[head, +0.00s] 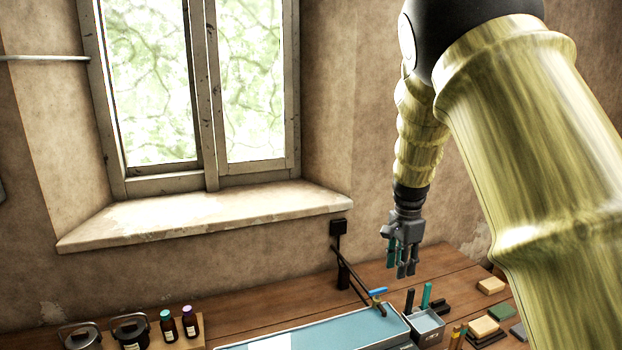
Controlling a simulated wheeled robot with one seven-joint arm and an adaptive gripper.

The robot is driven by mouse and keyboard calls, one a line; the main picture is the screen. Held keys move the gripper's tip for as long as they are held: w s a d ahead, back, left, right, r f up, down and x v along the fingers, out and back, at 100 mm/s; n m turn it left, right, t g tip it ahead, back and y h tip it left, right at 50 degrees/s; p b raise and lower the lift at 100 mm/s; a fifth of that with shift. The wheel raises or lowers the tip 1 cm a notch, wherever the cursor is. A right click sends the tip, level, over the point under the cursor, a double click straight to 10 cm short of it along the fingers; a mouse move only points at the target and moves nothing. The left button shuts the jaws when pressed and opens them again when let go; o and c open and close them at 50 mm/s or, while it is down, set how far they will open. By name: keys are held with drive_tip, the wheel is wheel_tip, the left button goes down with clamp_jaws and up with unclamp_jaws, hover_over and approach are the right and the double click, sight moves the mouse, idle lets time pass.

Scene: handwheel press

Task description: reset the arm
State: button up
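My arm comes down from the upper right, in front of the wall. My gripper (404,268) hangs from it with its fingers pointing down, above the back part of the wooden workbench (285,310). There is bench surface behind and below the fingers, and I see no contact with anything. A teal patch shows beside the fingers. I cannot tell if it is part of the gripper or something behind it. The fingers are small and overlap at this angle, so their opening is unclear. No handwheel press shows in this view.
A grey holder (427,327) with upright tools stands below my gripper, right of a pale blue panel (330,335). A dark stand (343,272) rises at the wall. Small bottles (189,322) stand at lower left, and several blocks (491,286) lie at right. A window sill (205,215) juts out.

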drive_tip(key=s+d+f+n, duration=0.15)
drive_tip(key=s+f, duration=0.35)
drive_tip(key=f, duration=0.5)
drive_tip(key=s+d+f+n+h, duration=0.1)
drive_tip(key=s+f+n, duration=0.1)
drive_tip(key=s+f, duration=0.6)
drive_tip(key=s+d+f+n, duration=0.1)
drive_tip(key=s+f+n, duration=0.15)
drive_tip(key=f, duration=0.95)
drive_tip(key=s+a+f+n, duration=0.1)
drive_tip(key=s+f+n, duration=0.25)
drive_tip(key=s, duration=0.75)
drive_tip(key=s+a+f+n+y, duration=0.15)
drive_tip(key=s+f, duration=0.35)
drive_tip(key=s, duration=0.6)
drive_tip(key=s+a+f+n, duration=0.2)
drive_tip(key=s+f+n, duration=0.15)
drive_tip(key=s, duration=0.75)
wheel_tip(320, 180, down, 16)
drive_tip(key=b, duration=1.5)
drive_tip(key=shift+w+d+r+m, duration=0.15)
drive_tip(key=shift+w+d+m, duration=0.15)
drive_tip(key=shift+w+m, duration=0.15)
drive_tip(key=shift+a+h, duration=0.1)
drive_tip(key=shift+h, duration=0.15)
